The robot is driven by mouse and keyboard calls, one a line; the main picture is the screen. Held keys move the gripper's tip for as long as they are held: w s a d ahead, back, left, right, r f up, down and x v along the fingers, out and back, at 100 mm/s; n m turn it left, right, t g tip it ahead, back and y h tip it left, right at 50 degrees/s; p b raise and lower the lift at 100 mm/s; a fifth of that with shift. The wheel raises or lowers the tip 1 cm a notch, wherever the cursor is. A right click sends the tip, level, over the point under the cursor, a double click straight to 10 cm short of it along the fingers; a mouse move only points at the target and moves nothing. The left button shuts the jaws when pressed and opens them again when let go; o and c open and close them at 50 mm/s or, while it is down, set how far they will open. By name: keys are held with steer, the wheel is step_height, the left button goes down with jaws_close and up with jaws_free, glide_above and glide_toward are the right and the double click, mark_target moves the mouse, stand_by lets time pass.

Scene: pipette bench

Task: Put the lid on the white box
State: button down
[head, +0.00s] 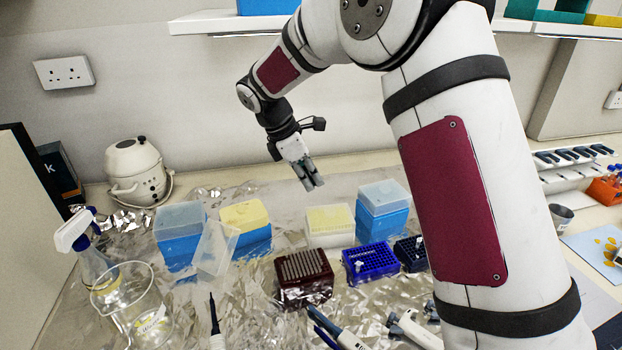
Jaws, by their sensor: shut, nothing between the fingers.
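The white box (330,236) stands on the foil-covered bench near the middle, its pale yellow top uncovered. A clear, frosted lid (215,248) is tilted on edge at the left, in front of and between two blue boxes; I cannot tell what it rests on. My gripper (316,186) is shut and empty, pointing down above and slightly behind the white box, apart from it and from the lid.
Blue boxes stand left (180,246) and right (381,225) with clear covers; another (250,240) has a yellow top. A dark red rack (304,292) and a blue rack (371,262) stand in front. A glass beaker (130,310) and pipettes (337,332) are nearer.

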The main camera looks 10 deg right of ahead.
stand_by(0.5)
steer(key=y, duration=0.4)
glide_above(330, 211)
steer(key=f, duration=0.3)
steer(key=shift+s+a+f, duration=0.15)
steer(key=shift+a+f, duration=0.1)
steer(key=shift+f, duration=0.1)
steer(key=shift+d+y, duration=0.2)
steer(key=shift+y, duration=0.1)
steer(key=shift+w+f, duration=0.2)
steer(key=shift+f, duration=1.65)
steer(key=shift+f, duration=0.4)
steer(key=shift+r, duration=2.5)
